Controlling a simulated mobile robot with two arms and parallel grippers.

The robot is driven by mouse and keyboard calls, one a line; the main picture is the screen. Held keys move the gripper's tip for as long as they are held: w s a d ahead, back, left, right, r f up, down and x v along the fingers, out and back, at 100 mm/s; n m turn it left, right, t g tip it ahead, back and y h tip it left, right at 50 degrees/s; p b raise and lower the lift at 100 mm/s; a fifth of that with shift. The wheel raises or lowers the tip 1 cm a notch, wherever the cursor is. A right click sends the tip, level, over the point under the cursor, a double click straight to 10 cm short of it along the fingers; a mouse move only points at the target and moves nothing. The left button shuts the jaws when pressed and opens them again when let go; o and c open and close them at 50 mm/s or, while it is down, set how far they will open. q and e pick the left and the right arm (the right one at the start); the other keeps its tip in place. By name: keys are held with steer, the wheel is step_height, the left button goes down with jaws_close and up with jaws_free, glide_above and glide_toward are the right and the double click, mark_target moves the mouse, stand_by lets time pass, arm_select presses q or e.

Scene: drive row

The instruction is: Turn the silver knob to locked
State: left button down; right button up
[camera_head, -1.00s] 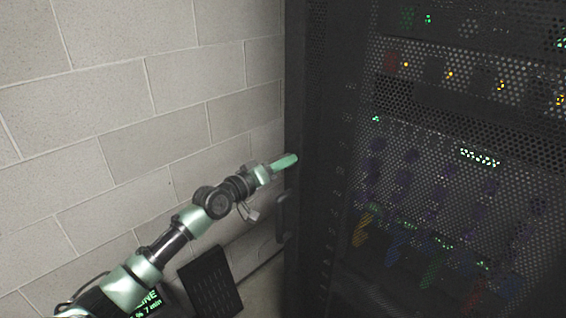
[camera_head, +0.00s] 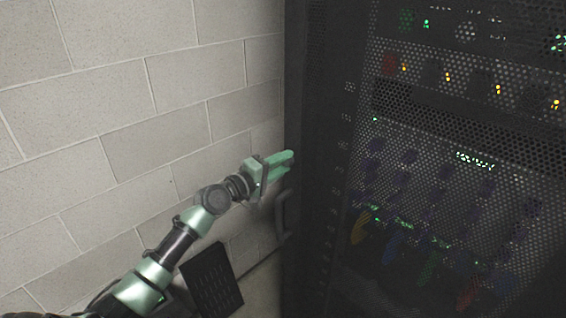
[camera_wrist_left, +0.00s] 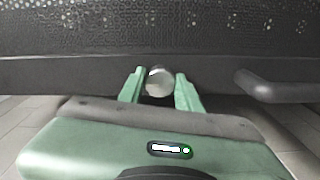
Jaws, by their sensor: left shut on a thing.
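The silver knob (camera_wrist_left: 159,82) is a small round disc on the dark edge of the rack door, seen in the left wrist view. My left gripper (camera_wrist_left: 158,90) has one green finger on each side of the knob and is shut on it. In the head view my left gripper (camera_head: 291,160) reaches the left edge of the rack, and the knob is hidden there. Any lock marking around the knob is too small to make out. My right gripper is not in view.
The dark rack with its perforated door (camera_head: 440,180) fills the right side. A door handle (camera_head: 283,215) sits just below my left gripper and also shows in the wrist view (camera_wrist_left: 275,90). A pale block wall (camera_head: 120,110) stands at the left, close to the arm.

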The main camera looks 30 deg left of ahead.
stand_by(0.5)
arm_select(q)
steer(key=c, duration=1)
jaws_free()
steer(key=shift+o, duration=0.2)
steer(key=b+v, duration=0.2)
steer(key=v, duration=0.6)
steer(key=shift+f, duration=0.1)
